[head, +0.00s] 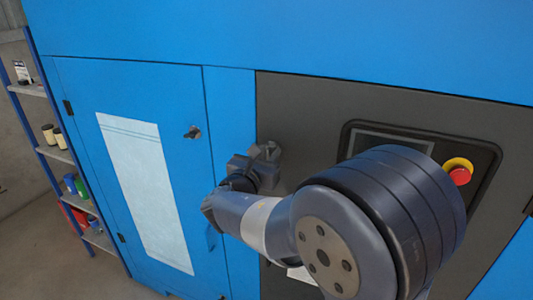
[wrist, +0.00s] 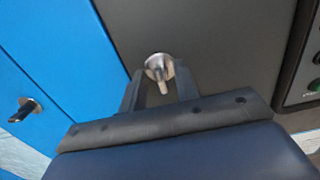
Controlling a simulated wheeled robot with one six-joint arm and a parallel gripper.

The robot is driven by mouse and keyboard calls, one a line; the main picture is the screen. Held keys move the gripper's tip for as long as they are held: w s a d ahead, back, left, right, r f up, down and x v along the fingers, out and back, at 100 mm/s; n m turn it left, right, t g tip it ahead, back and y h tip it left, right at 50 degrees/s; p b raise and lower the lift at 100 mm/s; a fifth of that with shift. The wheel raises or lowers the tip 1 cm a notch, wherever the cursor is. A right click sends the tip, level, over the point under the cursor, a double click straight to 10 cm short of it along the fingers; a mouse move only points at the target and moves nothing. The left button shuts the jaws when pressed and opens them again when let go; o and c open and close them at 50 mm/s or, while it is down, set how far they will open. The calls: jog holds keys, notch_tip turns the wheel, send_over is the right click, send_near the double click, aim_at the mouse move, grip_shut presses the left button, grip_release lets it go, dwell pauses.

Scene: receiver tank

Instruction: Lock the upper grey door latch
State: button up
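The upper grey door latch (wrist: 160,69) is a silvery metal turn handle on a round base on the dark grey door (wrist: 215,40). Its lever points down and slightly right in the wrist view. My gripper (wrist: 159,84) is open, with one finger to each side of the latch's lever and gaps visible between. In the head view, my gripper (head: 265,158) is close to the left edge of the grey door (head: 300,110), and it and my arm mostly hide the latch there.
A blue door (head: 85,90) with its own dark latch (head: 192,132) is to the left; that latch also shows in the wrist view (wrist: 25,108). A control panel (head: 483,165) with a red emergency button (head: 460,175) is to the right. A shelf (head: 50,130) stands far left.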

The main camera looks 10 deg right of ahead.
grip_shut()
